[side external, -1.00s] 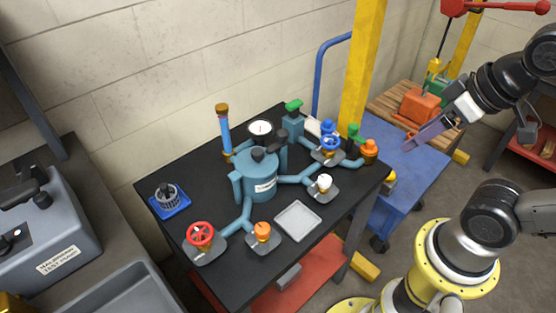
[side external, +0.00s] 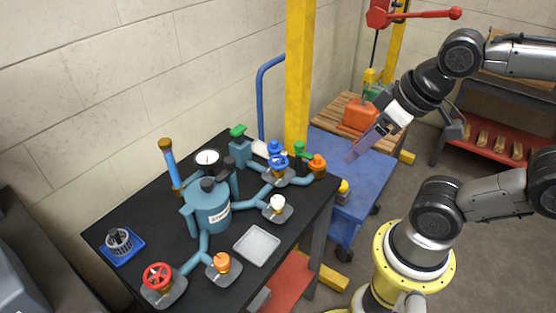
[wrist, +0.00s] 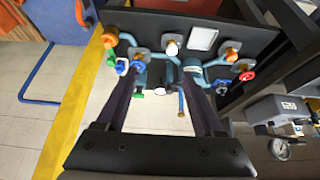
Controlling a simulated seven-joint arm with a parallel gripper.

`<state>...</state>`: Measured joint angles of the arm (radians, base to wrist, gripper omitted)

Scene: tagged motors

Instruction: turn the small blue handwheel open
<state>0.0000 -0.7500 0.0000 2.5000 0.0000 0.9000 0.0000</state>
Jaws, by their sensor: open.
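The small blue handwheel (side external: 277,162) stands on a grey plate at the far right part of the black table, in the side external view. A blue knob (side external: 274,147) sits close behind it. In the wrist view, small blue parts (wrist: 122,67) show near the left finger; I cannot tell which is the wheel. My gripper (side external: 357,153) is open and empty, in the air right of the table and apart from the handwheel. Its two dark fingers (wrist: 160,84) also show in the wrist view.
An orange knob (side external: 317,165) and a green knob (side external: 300,148) stand close right of the handwheel. A white knob (side external: 278,202), teal vessel (side external: 211,213) and red handwheel (side external: 157,277) share the table. A yellow post (side external: 299,75) rises behind; a blue cart (side external: 365,180) stands right.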

